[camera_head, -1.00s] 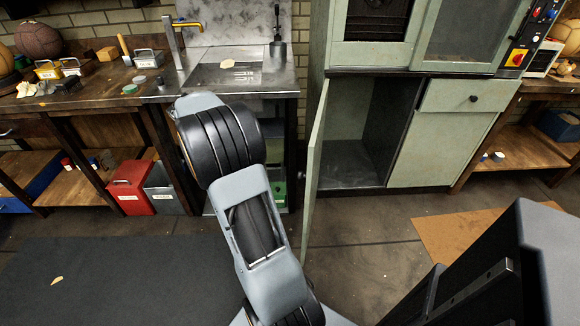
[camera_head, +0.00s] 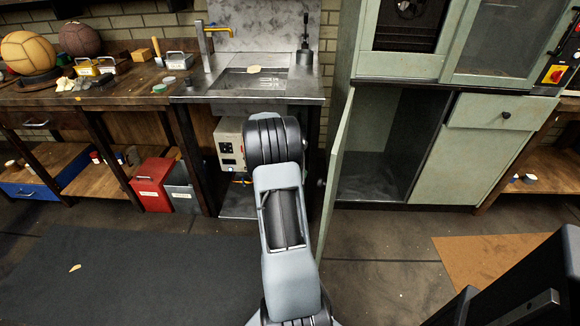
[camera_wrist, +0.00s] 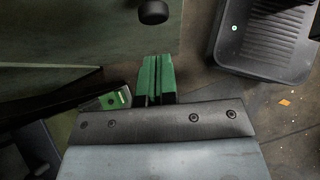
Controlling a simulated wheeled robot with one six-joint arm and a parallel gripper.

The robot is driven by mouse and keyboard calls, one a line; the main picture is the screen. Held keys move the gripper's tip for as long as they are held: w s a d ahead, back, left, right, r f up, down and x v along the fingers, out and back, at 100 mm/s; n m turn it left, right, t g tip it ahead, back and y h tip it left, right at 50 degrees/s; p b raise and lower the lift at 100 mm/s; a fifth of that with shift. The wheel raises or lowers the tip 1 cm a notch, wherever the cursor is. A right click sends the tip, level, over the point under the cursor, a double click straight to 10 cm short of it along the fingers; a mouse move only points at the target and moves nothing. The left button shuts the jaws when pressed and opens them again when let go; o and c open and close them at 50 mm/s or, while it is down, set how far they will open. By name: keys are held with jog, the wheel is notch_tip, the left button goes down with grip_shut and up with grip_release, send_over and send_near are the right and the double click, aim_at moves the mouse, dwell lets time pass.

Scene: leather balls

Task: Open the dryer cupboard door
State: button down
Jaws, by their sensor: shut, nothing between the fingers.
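The dryer cupboard (camera_head: 430,165) is a pale green cabinet at the right in the head view. Its lower left door (camera_head: 335,165) stands swung out toward me, seen almost edge-on, and the dark compartment (camera_head: 385,145) behind it is open. In the wrist view a pale green panel, apparently this door (camera_wrist: 75,30), fills the upper left, with a round black knob (camera_wrist: 153,12) at its edge. My gripper (camera_wrist: 156,75) has green fingers, shut and empty, below the knob and apart from it. My arm hides the gripper in the head view.
A metal sink bench (camera_head: 255,90) stands left of the cupboard. A red bin (camera_head: 152,185) and a grey bin are under the neighbouring workbench. In the wrist view a dark ribbed tray (camera_wrist: 265,40) is at the upper right.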

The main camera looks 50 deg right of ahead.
aim_at(329, 189)
jog(key=shift+s+d, duration=0.35)
jog(key=shift+s, duration=0.55)
jog(key=shift+s+d, duration=0.35)
jog(key=shift+s, duration=0.55)
jog(key=shift+s, duration=0.1)
